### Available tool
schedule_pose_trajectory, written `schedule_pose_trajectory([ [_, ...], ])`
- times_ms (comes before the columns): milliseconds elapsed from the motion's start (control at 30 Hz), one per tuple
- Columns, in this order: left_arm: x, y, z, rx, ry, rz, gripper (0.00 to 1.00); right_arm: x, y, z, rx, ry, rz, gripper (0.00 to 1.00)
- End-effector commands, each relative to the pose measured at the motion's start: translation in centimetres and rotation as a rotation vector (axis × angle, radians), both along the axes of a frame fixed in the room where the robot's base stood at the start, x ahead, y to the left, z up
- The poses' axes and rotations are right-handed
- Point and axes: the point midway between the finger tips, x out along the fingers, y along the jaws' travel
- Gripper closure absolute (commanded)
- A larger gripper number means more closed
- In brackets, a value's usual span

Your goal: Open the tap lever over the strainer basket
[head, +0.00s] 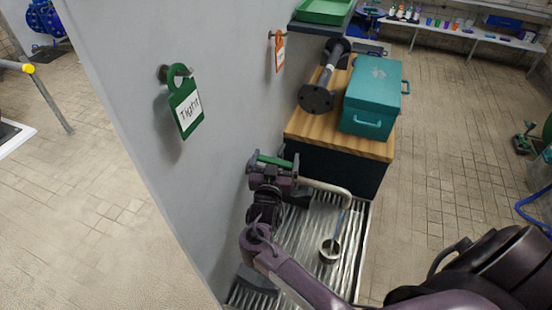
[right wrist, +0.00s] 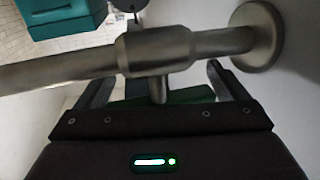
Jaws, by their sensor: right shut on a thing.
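The tap's metal spout (head: 328,187) reaches right from the wall and bends down over the tray. The tap body (right wrist: 155,50) and its wall flange (right wrist: 257,35) fill the upper right wrist view. The green tap lever (head: 273,161) shows at my right gripper (head: 272,168), which is shut on it. In the right wrist view the green lever (right wrist: 190,95) is partly hidden behind the stem and fingers. The small round strainer basket (head: 330,250) stands on the ribbed tray below the spout's end. A thin bluish stream (head: 338,224) runs from spout to basket. My left gripper is out of view.
A grey wall (head: 130,60) stands close on the left, with a green "Tight" tag (head: 185,105) and an orange tag (head: 279,52). Behind the ribbed metal tray (head: 350,265) is a wood-topped cabinet (head: 345,145) with a teal box (head: 372,95) and a flanged pipe (head: 318,95).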

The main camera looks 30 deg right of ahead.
Motion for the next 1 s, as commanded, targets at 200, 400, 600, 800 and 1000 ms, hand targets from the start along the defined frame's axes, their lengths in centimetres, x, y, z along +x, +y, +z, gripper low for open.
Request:
schedule_pose_trajectory([
  [200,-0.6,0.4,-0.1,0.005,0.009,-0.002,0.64,0.0,-0.1,0.0,0.000,0.000,-0.003,0.00],
  [400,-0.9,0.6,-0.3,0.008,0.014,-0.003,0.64,-0.3,0.2,-0.2,0.001,0.001,-0.002,0.00],
  [600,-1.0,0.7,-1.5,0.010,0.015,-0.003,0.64,-2.7,1.9,-0.5,0.003,0.001,-0.002,0.00],
  [800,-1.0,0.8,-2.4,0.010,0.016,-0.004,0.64,-5.1,3.8,-0.4,0.003,0.002,-0.003,0.00],
  [1000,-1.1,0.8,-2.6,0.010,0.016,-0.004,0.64,-6.1,4.6,-0.2,0.001,0.001,-0.003,0.00],
])
